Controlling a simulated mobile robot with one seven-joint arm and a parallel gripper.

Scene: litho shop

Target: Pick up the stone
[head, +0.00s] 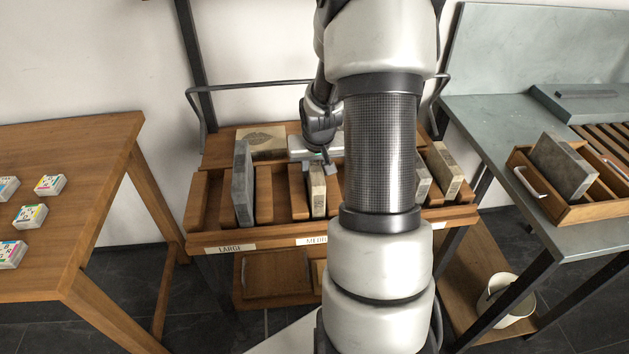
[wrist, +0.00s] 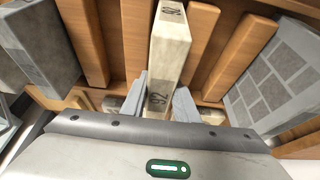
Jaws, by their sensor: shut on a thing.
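A narrow cream stone (head: 317,190) stands upright in a slot of the wooden rack (head: 232,240), near the label that begins "MED". In the wrist view the same stone (wrist: 168,45) shows a number that looks like 92 and a printed mark on its end. My gripper (wrist: 160,95) has one grey finger on each side of this stone and is shut on it. In the head view my gripper (head: 326,165) is above the stone's rear end, partly hidden by my arm. I cannot tell whether the stone is clear of the slot floor.
A tall grey stone (head: 243,183) stands left in the rack. Cream stones (head: 445,170) stand at its right. Wooden dividers flank the held stone closely. A tray (head: 592,211) with a grey stone (head: 563,166) sits on the right bench. Small packs (head: 50,185) lie on the left table.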

